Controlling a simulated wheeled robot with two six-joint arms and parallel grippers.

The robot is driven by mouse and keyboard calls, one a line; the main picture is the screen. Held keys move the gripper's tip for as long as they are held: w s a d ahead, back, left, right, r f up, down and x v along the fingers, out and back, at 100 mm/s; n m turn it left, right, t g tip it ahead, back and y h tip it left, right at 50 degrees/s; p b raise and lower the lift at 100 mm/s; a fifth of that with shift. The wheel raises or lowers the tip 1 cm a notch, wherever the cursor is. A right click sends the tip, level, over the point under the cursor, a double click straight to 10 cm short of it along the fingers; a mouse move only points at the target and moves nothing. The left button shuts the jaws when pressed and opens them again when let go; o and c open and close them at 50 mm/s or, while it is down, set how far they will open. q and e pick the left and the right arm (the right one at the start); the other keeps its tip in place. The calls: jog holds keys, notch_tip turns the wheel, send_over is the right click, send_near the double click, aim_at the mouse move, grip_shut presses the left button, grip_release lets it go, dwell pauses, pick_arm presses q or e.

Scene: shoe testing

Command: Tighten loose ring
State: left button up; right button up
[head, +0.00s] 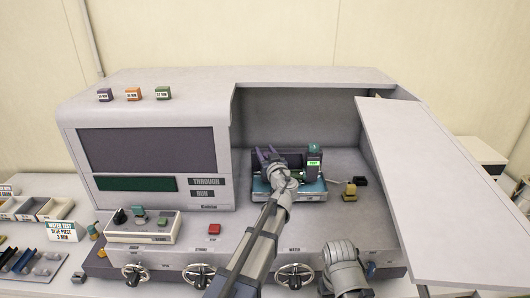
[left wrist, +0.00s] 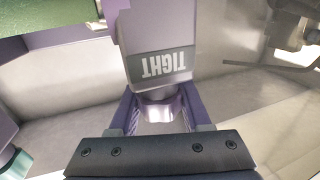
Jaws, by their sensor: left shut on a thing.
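My left gripper (head: 268,153) reaches into the open chamber of the grey machine. In the left wrist view its two purple fingers (left wrist: 158,118) are on either side of a shiny, purplish metal ring (left wrist: 160,103) and shut on it. Just above the ring in that view is a purple-grey part with a dark label reading TIGHT (left wrist: 160,63), upside down. In the head view, the gripper and arm hide the ring. A dark unit with a lit green display (head: 313,163) stands just right of the gripper, on a blue base (head: 314,188).
The machine's large lid panel (head: 435,190) stands open at the right. A yellow-and-black piece (head: 350,191) sits on the chamber floor. A control box (head: 142,228) and several handwheels (head: 295,275) are along the front. Small labelled blocks (head: 133,94) stand on top.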

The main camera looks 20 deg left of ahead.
pick_arm(q)
grip_shut()
jog(key=shift+h, duration=0.3)
jog(key=shift+d+m+t+h, duration=0.15)
jog(key=shift+m+t+h, duration=0.45)
jog(key=shift+m+h, duration=0.2)
jog(key=m+h, duration=0.1)
jog(key=h, duration=0.1)
jog(key=m+t+h, duration=0.1)
jog(key=m+h, duration=0.1)
jog(key=shift+w+d+h, duration=0.2)
jog(key=shift+d+h, duration=0.2)
jog(key=shift+d+m+h, duration=0.25)
jog(key=shift+m+h, duration=0.65)
jog(key=shift+h, duration=0.45)
jog(key=shift+d+m+h, duration=0.25)
jog(key=shift+m+h, duration=0.65)
jog(key=shift+h, duration=0.45)
jog(key=shift+d+m+h, duration=0.25)
jog(key=shift+m+h, duration=0.45)
jog(key=shift+h, duration=0.4)
